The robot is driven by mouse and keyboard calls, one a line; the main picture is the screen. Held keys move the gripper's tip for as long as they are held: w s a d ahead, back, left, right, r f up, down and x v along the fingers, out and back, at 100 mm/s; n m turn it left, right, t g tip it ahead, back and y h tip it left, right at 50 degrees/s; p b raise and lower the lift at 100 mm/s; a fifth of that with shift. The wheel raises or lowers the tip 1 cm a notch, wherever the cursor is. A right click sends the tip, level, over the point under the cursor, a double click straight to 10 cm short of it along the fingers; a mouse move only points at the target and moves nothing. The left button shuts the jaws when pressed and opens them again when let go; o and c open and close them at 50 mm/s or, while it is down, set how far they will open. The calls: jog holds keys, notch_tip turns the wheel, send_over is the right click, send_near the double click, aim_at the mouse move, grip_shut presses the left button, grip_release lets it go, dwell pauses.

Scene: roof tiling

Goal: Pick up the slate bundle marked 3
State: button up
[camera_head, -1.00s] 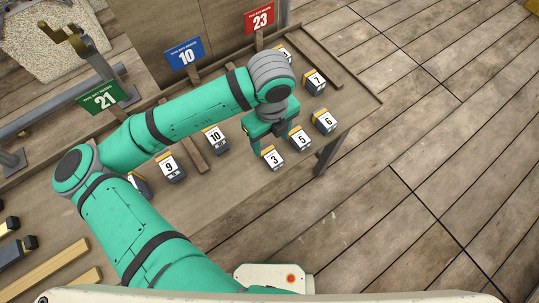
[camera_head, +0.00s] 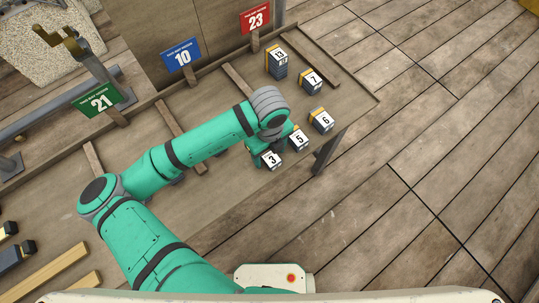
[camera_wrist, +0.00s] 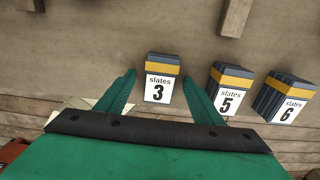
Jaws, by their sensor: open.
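The slate bundle marked 3 (camera_head: 270,160) is a dark block with a yellow band and a white label, on the workbench near its front edge. It also shows in the wrist view, upright in the picture, as bundle 3 (camera_wrist: 161,82). My gripper (camera_head: 264,147) is at this bundle, partly hiding it in the head view. In the wrist view my gripper (camera_wrist: 159,78) is open, with one finger on each side of bundle 3 and a gap on both sides. I cannot tell how far the fingertips reach down beside it.
Bundle 5 (camera_head: 298,139) stands close to the right, then bundle 6 (camera_head: 321,121). Bundle 7 (camera_head: 313,80) and a stack topped by 13 (camera_head: 277,59) are farther back. Wooden strips cross the workbench (camera_head: 215,98). Signs 21 (camera_head: 97,98), 10 (camera_head: 181,56) and 23 (camera_head: 256,18) line its back.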

jog(key=c, duration=1.2)
jog(key=shift+r, duration=0.1)
